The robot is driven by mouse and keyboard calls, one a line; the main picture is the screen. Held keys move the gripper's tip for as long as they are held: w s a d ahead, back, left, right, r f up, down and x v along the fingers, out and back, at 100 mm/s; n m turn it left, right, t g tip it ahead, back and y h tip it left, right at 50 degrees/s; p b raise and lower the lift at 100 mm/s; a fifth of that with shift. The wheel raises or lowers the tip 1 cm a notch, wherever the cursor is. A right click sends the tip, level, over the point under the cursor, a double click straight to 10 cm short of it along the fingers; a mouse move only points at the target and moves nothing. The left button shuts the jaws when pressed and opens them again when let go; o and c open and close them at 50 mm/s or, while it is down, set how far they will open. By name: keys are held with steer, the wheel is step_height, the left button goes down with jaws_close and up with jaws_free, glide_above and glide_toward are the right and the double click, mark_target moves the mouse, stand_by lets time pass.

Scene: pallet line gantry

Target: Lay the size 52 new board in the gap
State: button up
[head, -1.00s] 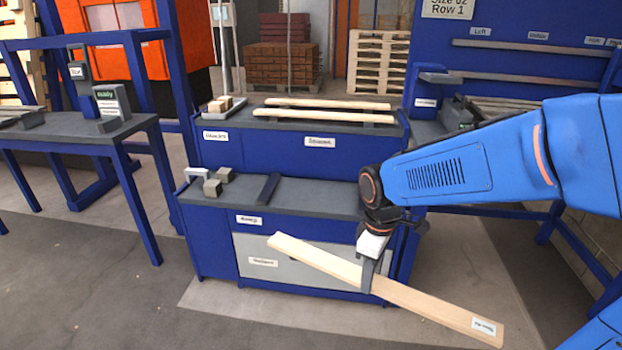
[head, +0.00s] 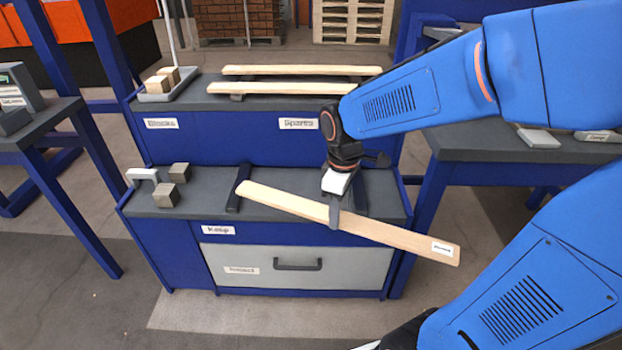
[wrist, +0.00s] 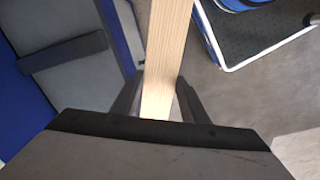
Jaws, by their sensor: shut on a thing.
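A long pale wooden board (head: 405,239) slants in front of and partly over the lower bench top, its right end sticking out past the front edge. A small label on its right end is too small to read. My gripper (head: 335,212) is shut on the board near its middle. In the wrist view the board (wrist: 167,45) runs away between the two dark fingers (wrist: 158,103). I cannot tell whether its left end touches the dark bar below. No gap that I can identify shows.
Two pale boards (head: 300,71) lie on the upper shelf labelled Spares. The lower bench (head: 200,203), marked Keep, holds grey blocks (head: 170,185), a white handle-shaped piece and two dark bars (head: 238,188). Below is a grey Inspect drawer (head: 290,268). A side table (head: 510,145) stands right.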

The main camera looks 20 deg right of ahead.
steer(key=w+d, duration=0.3)
steer(key=w, duration=0.6)
steer(key=w+d, duration=0.3)
steer(key=w, duration=0.5)
steer(key=shift+w+a+f, duration=0.1)
steer(key=shift+w+f, duration=0.1)
steer(key=shift+f, duration=1.5)
steer(key=shift+w+f, duration=0.15)
steer(key=shift+f, duration=1.55)
steer(key=shift+w+f, duration=0.1)
steer(key=shift+f, duration=0.05)
steer(key=shift+f, duration=0.1)
steer(key=o, duration=1.2)
